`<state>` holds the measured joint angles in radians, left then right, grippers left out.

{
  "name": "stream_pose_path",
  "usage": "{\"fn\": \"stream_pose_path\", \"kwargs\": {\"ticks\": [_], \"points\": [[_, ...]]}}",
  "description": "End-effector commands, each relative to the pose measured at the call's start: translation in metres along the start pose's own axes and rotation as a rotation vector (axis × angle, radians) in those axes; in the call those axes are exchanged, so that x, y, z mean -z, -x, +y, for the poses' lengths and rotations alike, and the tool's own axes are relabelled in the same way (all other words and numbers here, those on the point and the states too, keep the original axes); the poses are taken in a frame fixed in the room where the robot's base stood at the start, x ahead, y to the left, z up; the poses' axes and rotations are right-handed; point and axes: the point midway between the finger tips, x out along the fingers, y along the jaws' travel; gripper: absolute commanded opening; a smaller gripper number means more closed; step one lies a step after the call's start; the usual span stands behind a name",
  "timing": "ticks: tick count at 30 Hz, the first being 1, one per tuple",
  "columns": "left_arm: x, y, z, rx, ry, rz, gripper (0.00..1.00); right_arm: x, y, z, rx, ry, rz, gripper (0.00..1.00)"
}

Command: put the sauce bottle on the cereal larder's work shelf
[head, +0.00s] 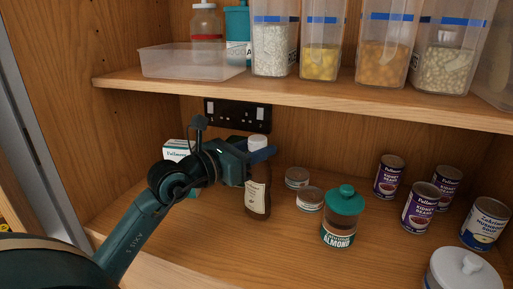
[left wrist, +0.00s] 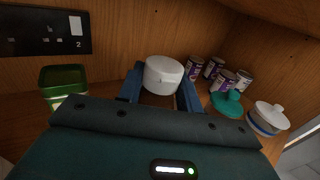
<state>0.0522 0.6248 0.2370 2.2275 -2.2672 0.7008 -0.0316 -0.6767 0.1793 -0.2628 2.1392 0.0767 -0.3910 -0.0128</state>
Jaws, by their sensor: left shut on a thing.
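The sauce bottle (head: 257,198) is dark brown with a white cap and a pale label. It stands upright over the lower shelf (head: 200,245), left of the middle; I cannot tell whether its base touches the wood. My left gripper (head: 261,157) reaches in from the left and is shut on the bottle just below the cap. In the left wrist view the bottle's white cap (left wrist: 163,74) sits between the two blue fingers, and the bottle's body is hidden. My right gripper is not in view.
A teal-lidded almond jar (head: 342,220) and low tins (head: 309,199) stand right of the bottle. Several cans (head: 420,207) and a white lidded pot (head: 462,272) are further right. A white-and-green box (head: 176,150) is behind my arm. The upper shelf (head: 300,92) holds containers and a clear tray (head: 190,65).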

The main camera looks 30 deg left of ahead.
Motion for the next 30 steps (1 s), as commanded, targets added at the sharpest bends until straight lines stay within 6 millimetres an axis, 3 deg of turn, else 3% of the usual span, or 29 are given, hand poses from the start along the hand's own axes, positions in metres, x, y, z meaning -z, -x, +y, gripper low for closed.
{"fn": "stream_pose_path", "kwargs": {"ticks": [8,9,17,26,30], "points": [[0.001,0.0,0.0,0.0,-0.001,-0.006,0.0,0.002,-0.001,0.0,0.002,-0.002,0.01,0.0],[0.003,0.0,0.0,0.0,0.0,-0.002,0.36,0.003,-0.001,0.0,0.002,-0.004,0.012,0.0],[0.002,0.0,0.0,0.0,0.0,-0.001,0.57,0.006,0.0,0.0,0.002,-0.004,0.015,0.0],[-0.003,0.0,0.0,0.0,-0.001,-0.001,0.57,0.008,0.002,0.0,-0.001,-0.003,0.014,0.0],[0.002,0.017,0.001,-0.001,0.0,0.0,0.57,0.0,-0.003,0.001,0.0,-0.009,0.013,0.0]]}}
